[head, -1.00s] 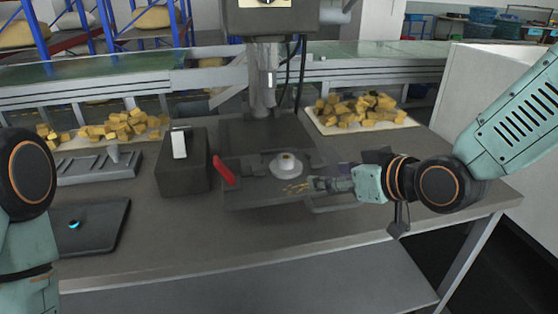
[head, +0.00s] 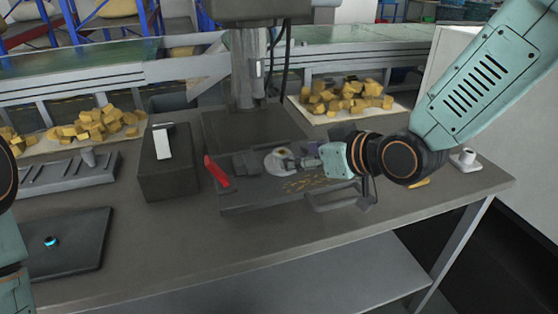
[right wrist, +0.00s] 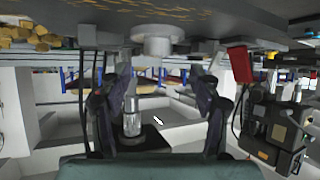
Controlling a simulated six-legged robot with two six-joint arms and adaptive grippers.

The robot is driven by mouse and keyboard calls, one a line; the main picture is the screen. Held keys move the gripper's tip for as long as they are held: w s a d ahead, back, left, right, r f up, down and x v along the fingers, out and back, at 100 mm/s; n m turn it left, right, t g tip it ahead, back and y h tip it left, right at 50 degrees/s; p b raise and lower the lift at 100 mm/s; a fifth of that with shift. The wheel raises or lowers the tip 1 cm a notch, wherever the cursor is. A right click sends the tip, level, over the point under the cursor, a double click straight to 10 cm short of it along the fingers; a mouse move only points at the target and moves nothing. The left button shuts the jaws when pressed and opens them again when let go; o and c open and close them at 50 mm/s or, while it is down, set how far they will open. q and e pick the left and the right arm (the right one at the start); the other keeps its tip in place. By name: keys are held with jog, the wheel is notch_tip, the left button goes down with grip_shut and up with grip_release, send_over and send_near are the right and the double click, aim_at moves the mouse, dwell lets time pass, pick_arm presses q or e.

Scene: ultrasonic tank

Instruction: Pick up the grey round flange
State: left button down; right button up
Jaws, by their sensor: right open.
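The grey round flange (head: 275,161) sits on the dark machine bed (head: 232,190) below the press column. It is pale, with a wide rim and a raised hub. My right gripper (head: 293,163) is at its right side and covers part of it in the head view. In the right wrist view, which looks upside down, the flange (right wrist: 158,42) shows at the top, ahead of and between the two spread fingers (right wrist: 158,88). The gripper is open and holds nothing; I cannot tell whether it touches the flange. My left gripper is out of view.
A red handle (head: 216,171) and a dark block (head: 168,172) stand left of the flange. A white tray of yellow pieces (head: 345,98) lies behind. Another pale round part (head: 465,159) stands at the table's right. The front tabletop (head: 250,240) is clear.

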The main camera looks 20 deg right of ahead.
aim_at(284, 153)
jog(key=shift+w+f, duration=0.3)
jog(key=b+x, duration=0.1)
jog(key=x, duration=0.4)
jog(key=shift+a+r, duration=0.1)
jog(key=shift+r, duration=0.05)
jog(key=shift+w, duration=0.4)
jog(key=shift+s, duration=0.3)
jog(key=shift+c, duration=1.3)
jog(key=shift+w, duration=0.25)
jog(key=c, duration=0.6)
jog(key=shift+s, duration=0.15)
jog(key=c, duration=0.5)
grip_shut()
